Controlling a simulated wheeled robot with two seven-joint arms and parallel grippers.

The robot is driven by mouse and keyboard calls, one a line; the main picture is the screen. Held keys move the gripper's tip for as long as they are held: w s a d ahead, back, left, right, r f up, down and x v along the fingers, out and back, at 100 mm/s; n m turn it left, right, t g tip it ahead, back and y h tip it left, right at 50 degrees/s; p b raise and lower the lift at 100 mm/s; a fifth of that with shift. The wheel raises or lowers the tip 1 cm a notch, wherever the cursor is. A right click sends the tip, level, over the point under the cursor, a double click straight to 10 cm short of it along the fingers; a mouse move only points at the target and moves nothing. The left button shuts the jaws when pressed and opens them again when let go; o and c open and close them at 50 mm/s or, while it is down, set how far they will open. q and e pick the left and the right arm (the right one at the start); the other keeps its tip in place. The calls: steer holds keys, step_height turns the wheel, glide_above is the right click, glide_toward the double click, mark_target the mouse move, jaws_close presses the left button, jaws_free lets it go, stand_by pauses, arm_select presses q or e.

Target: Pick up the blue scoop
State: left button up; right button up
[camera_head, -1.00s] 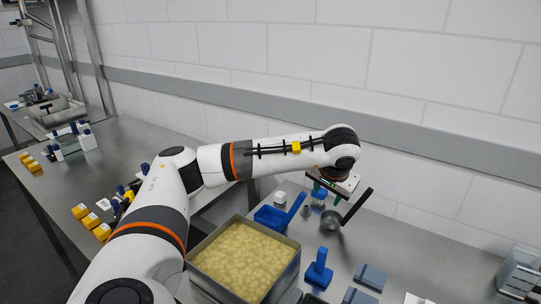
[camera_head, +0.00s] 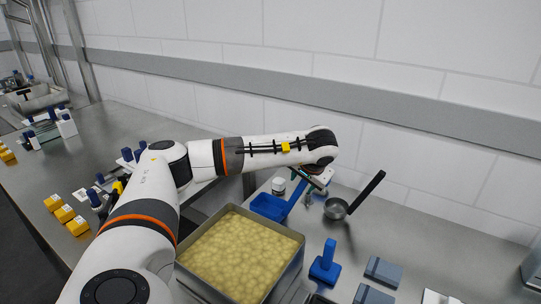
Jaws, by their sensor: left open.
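The blue scoop (camera_head: 269,207) lies on the steel table just behind the tray of yellow curds (camera_head: 240,255). Its blue handle slants up to the right, toward my left gripper. My left gripper (camera_head: 309,187) is open, at or just above the far end of that handle. The wrist partly covers this spot, and I cannot tell whether the fingers touch the handle. My right gripper is not in view.
A metal ladle (camera_head: 337,208) with a raised black handle is close to the gripper's right. A blue tool with an upright handle (camera_head: 326,264) and grey-blue blocks (camera_head: 383,271) stand nearer. A small white-lidded jar (camera_head: 278,186) is behind the scoop. A wall runs behind the table.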

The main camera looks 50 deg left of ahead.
mark_target(301, 188)
arm_select(q)
steer(key=shift+x, duration=2.75)
steer(key=shift+w+d+r, duration=0.1)
steer(key=shift+w+d, duration=0.05)
jaws_close()
